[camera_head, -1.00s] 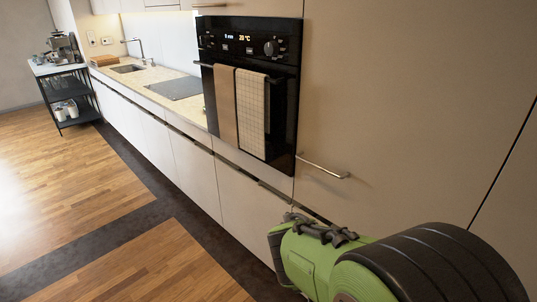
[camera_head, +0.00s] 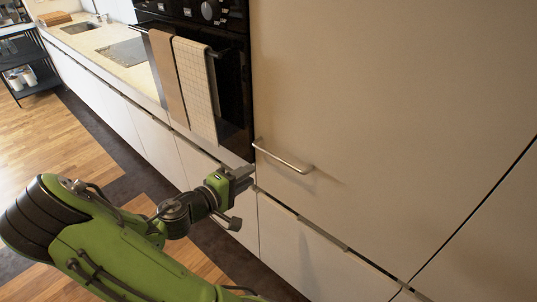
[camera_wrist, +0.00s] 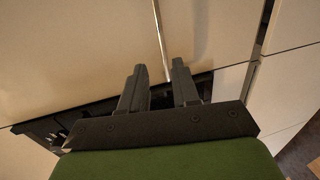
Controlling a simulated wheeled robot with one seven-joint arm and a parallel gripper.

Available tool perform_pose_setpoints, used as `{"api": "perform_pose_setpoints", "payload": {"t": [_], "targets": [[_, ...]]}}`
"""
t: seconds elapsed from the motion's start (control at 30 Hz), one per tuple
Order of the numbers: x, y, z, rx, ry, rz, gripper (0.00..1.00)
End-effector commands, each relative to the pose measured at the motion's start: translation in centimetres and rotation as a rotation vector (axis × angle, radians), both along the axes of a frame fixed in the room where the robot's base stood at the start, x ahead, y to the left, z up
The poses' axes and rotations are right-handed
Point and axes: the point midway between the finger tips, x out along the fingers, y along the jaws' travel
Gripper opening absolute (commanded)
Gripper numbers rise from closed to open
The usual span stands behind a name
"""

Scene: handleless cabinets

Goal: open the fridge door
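The fridge door seems to be the large plain beige panel (camera_head: 390,110) to the right of the oven. A slim metal bar handle (camera_head: 285,158) sits at its lower left. In the head view my gripper (camera_head: 243,174) is just left of and below the handle's left end, in front of the cabinet fronts. In the wrist view my gripper (camera_wrist: 160,68) has its two dark fingers apart with nothing held. A thin pale line runs up the panels between the fingertips; I cannot tell whether it is the handle or a seam.
The oven (camera_head: 238,85) with two hanging towels (camera_head: 198,90) is close left of the handle. White lower cabinet fronts (camera_head: 320,255) lie below a dark gap. The counter (camera_head: 115,50) runs away to the left. Open wooden floor (camera_head: 95,150) lies left.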

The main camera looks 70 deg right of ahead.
Motion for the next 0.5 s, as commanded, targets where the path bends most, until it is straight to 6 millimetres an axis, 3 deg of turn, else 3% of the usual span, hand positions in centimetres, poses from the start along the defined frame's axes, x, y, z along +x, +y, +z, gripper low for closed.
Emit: {"api": "perform_pose_setpoints", "payload": {"t": [0.3, 0.5], "targets": [[-3.4, -7.3, -1.7, -0.001, -0.002, -0.01, 0.3], [-4.9, -11.0, -2.5, 0.001, -0.003, -0.006, 0.3]]}}
